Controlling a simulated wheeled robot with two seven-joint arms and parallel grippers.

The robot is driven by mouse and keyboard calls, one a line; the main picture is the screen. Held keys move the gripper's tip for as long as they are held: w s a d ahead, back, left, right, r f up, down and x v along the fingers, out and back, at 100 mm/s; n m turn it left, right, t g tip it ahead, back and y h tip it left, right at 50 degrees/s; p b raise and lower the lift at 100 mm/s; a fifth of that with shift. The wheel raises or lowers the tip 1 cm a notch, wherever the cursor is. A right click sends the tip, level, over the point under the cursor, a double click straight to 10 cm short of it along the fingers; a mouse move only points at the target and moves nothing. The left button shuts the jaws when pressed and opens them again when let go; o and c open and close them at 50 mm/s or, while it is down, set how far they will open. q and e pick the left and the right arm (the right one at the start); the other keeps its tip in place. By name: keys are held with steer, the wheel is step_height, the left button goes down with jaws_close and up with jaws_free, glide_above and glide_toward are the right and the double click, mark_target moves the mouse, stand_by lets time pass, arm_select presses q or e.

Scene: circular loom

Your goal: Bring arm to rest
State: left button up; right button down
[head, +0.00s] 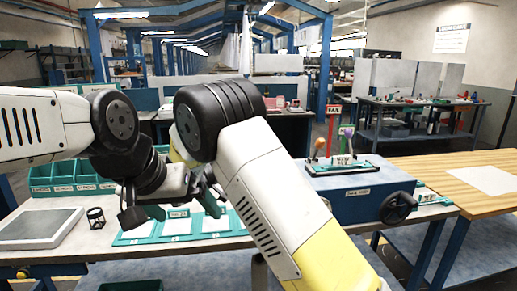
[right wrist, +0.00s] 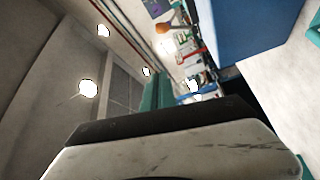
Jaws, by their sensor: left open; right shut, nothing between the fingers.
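My left arm comes in from the left in the head view, white with black joints. Its gripper (head: 207,190) hangs over the loom table, open and empty, with its fingers partly behind my right arm. My right arm rises from the bottom right, folded at its black elbow, and its gripper is hidden there. In the right wrist view, a pale, dark-edged part of my right gripper (right wrist: 165,145) fills the bottom. It is shut with nothing seen held; the single fingertips cannot be made out.
The table carries a grey flat plate (head: 40,228), a small black holder (head: 96,217), teal bins (head: 62,176) and teal-edged trays. A blue box with a crank (head: 360,200) stands at right. A wooden table (head: 455,172) is farther right. The blue box also shows in the right wrist view (right wrist: 250,30).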

steer(key=s+d+g, duration=0.1)
steer(key=d, duration=0.3)
steer(key=s+d+m+g+y, duration=0.1)
steer(key=d+g, duration=0.1)
steer(key=d, duration=0.2)
steer(key=s+d+g+y, duration=0.1)
steer(key=d+g, duration=0.1)
steer(key=d, duration=0.2)
steer(key=shift+s+f+m, duration=0.3)
steer(key=shift+s+f, duration=0.05)
steer(key=s+d+f+m+g+y, duration=0.1)
steer(key=s+d+f+g+y, duration=0.1)
steer(key=s+d+g+y, duration=0.5)
steer(key=s+a+r+t+y, duration=0.1)
steer(key=s+r+t+y, duration=0.1)
steer(key=s, duration=0.7)
steer(key=s+a+r+m+t+y, duration=0.1)
steer(key=s+t+y, duration=0.3)
steer(key=s, duration=0.6)
steer(key=y, duration=0.2)
steer(key=shift+s+a+r+m+y, duration=0.25)
steer(key=shift+s+r+m+y, duration=0.05)
steer(key=shift+r, duration=0.1)
